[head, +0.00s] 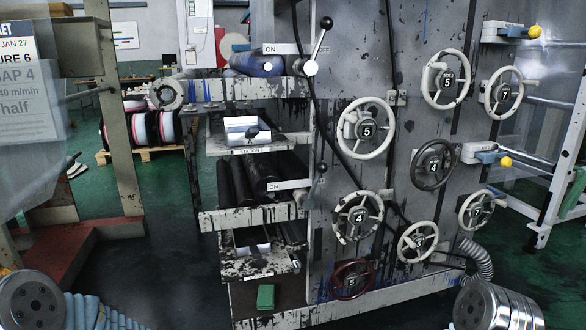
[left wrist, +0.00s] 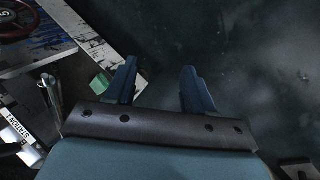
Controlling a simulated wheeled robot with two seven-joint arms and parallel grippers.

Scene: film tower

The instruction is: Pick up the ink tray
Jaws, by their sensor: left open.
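No tray can be made out in that view, where a "STATION 1" label (left wrist: 17,127) lies at the left edge. My right gripper is out of view.
A green block (head: 266,297) lies on the machine's bottom ledge; it also shows in the left wrist view (left wrist: 101,83). Several numbered handwheels (head: 366,128) and a lever (head: 311,68) stick out of the machine. A red step (head: 60,262) is at left. Floor before the machine is clear.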

